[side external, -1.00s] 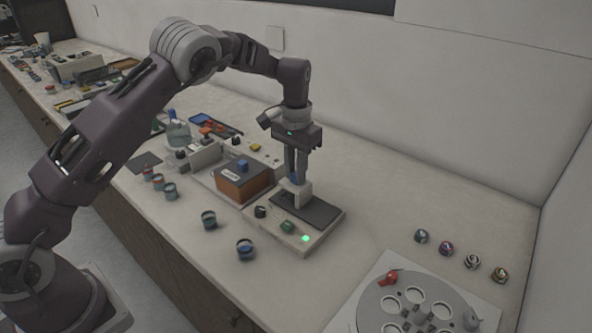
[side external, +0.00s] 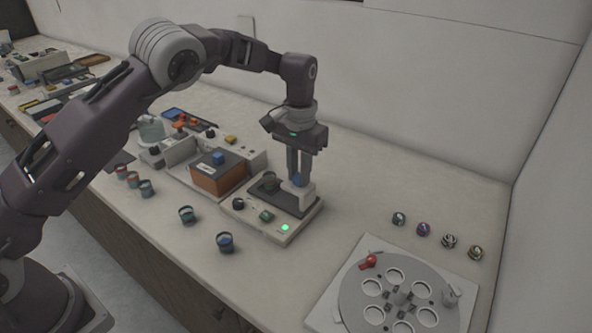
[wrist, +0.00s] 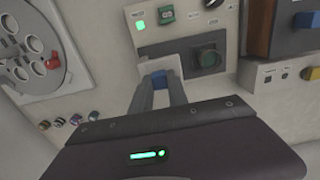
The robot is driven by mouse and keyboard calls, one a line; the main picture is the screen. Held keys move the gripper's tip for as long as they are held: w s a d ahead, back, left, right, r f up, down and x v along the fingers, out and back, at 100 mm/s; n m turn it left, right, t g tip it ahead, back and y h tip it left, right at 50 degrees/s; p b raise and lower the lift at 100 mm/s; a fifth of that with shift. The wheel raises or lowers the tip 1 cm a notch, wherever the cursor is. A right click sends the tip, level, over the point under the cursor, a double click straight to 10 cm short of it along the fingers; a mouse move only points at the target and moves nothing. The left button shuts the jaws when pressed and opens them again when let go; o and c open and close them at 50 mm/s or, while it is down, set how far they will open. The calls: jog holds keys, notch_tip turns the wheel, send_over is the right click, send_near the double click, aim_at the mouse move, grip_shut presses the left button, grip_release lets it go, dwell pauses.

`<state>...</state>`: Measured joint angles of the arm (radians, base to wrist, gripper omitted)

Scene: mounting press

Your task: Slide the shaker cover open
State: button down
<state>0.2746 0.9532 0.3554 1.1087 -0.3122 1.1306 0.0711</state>
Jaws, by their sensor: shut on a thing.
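The shaker is a pale base (side external: 262,228) with a dark top plate (side external: 300,208), a black knob, a green button and a lit green lamp. Its cover is a small pale block (side external: 305,192) with a blue grip (side external: 298,180). In the wrist view the cover (wrist: 148,68) and its blue grip (wrist: 158,80) show between the fingers. My gripper (side external: 298,178) points down and is shut on the blue grip. A dark green round jar (side external: 270,181) stands uncovered on the plate, left of the cover; it also shows in the wrist view (wrist: 208,60).
An orange-sided box with a dark top (side external: 218,174) stands left of the shaker. Loose cups (side external: 225,242) stand in front. A round plate with holes (side external: 398,306) lies at the front right, with several small striped pieces (side external: 449,241) behind it. The wall runs behind.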

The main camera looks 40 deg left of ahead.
jog(key=c, duration=1.5)
grip_release()
jog(key=shift+d+r, duration=0.1)
jog(key=shift+d, duration=0.3)
jog(key=shift+o, duration=1.1)
jog(key=shift+a, duration=0.1)
notch_tip(320, 180, up, 7)
jog(key=shift+r, duration=0.2)
jog(key=s+a+r+t+h, duration=0.1)
jog(key=s+a+r+t, duration=0.3)
jog(key=s+r, duration=1.1)
jog(key=s+a+f, duration=0.1)
jog(key=s+f, duration=0.1)
jog(key=s, duration=0.9)
jog(key=s+a+f+t+y, duration=0.1)
jog(key=s+f, duration=0.1)
jog(key=s, duration=0.9)
jog(key=shift+a+f+t, duration=0.2)
jog(key=shift+t, duration=0.1)
